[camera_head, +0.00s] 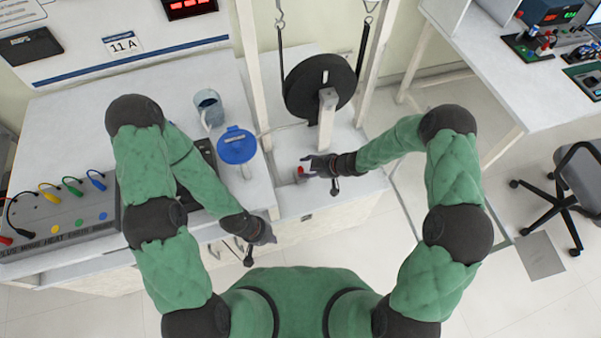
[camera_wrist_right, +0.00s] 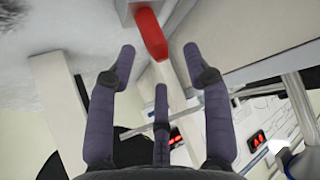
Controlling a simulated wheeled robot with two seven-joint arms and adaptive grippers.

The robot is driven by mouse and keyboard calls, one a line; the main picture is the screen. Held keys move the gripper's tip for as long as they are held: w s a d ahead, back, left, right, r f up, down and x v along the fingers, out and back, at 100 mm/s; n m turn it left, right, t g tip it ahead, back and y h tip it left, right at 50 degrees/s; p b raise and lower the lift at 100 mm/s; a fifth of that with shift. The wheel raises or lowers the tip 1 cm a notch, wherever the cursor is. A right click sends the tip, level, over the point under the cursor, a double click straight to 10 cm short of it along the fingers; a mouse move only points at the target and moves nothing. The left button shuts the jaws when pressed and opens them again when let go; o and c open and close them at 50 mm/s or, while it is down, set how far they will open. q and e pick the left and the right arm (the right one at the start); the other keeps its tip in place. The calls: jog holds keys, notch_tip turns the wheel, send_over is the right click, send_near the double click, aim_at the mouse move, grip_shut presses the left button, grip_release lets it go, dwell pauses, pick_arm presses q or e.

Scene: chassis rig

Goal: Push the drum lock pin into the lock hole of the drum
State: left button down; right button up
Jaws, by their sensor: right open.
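The drum (camera_head: 320,88) is a black disc hung in a frame at the back of the rig, with a pale upright post (camera_head: 327,120) in front of it. The lock pin's red handle (camera_head: 301,170) shows small beside my right gripper (camera_head: 308,164) in the head view. In the right wrist view, the red handle (camera_wrist_right: 150,36) lies between and slightly beyond the open fingertips of my right gripper (camera_wrist_right: 158,52), with no clear contact. The lock hole cannot be made out. My left gripper (camera_head: 264,236) hangs near the bench front, away from the drum; its fingers are too small to read.
A glass jug (camera_head: 209,108) and a blue-lidded container (camera_head: 237,146) stand left of the rig. A box with coloured plugs (camera_head: 65,222) is at far left. A second bench (camera_head: 480,45) and a chair (camera_head: 575,180) are at right. Bare floor lies between.

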aim_at(301, 172)
jog(key=x, duration=0.2)
jog(key=shift+w+a+f+b, duration=0.1)
jog(key=shift+f+b, duration=0.15)
jog(key=shift+b, duration=0.05)
jog(key=shift+r, duration=0.1)
jog(key=shift+c, duration=0.3)
jog(key=c, duration=0.9)
